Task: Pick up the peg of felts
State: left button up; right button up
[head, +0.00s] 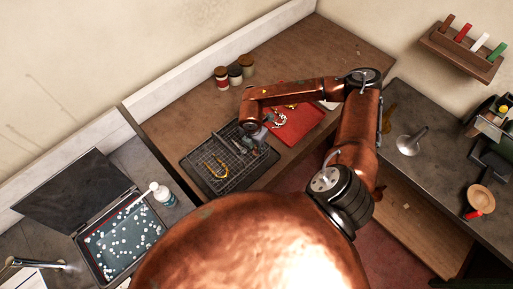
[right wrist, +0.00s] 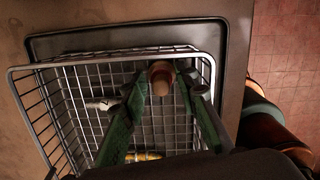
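A small round upright piece with a tan top and a reddish band, which looks like the peg of felts (right wrist: 160,72), stands in the wire basket in the right wrist view. My right gripper (right wrist: 167,86) has its two green fingers apart, one on each side of this piece, with a gap at the right finger. I cannot tell whether the left finger touches it. In the head view my right gripper (head: 261,139) is over the right part of the basket, and the peg cannot be made out there. My left gripper is not in view.
The wire basket (head: 204,181) sits on a dark tray (right wrist: 120,38) and also holds a yellow curved piece (head: 214,170). A red cloth (head: 305,124) with small parts lies beside it. Several jars (head: 235,74) stand behind. An open case (head: 118,238) and a bottle (head: 162,194) are left.

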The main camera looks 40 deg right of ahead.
jog(key=shift+f, duration=0.2)
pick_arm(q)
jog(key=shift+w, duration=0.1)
pick_arm(e)
jog(key=c, duration=0.7)
